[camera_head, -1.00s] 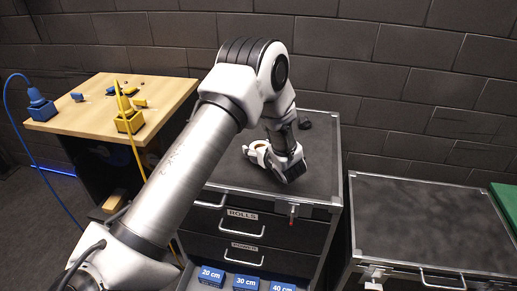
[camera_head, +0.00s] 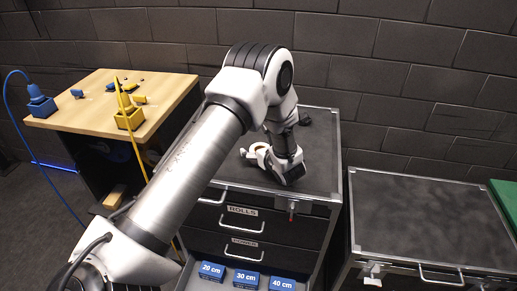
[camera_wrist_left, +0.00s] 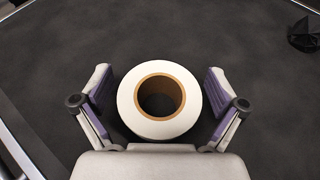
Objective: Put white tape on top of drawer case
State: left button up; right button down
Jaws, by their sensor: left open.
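The white tape (camera_wrist_left: 128,103) is a roll with a brown cardboard core. In the left wrist view it lies flat on the dark top of the drawer case (camera_head: 322,160). My left gripper (camera_wrist_left: 159,88) is open, with one finger on each side of the roll and a gap between each finger and the tape. In the head view my left gripper (camera_head: 268,160) is low over the case top, and the tape is mostly hidden by it. My right gripper is not in view.
A small black object (camera_wrist_left: 304,34) lies on the case top, away from the roll. An open lower drawer holds blue boxes (camera_head: 246,280) marked with lengths. A second dark-topped case (camera_head: 430,220) stands at the right. A wooden table (camera_head: 90,125) with plugs and cables stands at the left.

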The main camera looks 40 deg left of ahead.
pick_arm(q)
jog(key=b+v, duration=0.3)
jog(key=v, duration=0.8)
jog(key=shift+s+d, duration=0.1)
jog(key=shift+d, duration=0.1)
jog(key=shift+s+d+r, duration=0.1)
jog(key=shift+s+d, duration=0.1)
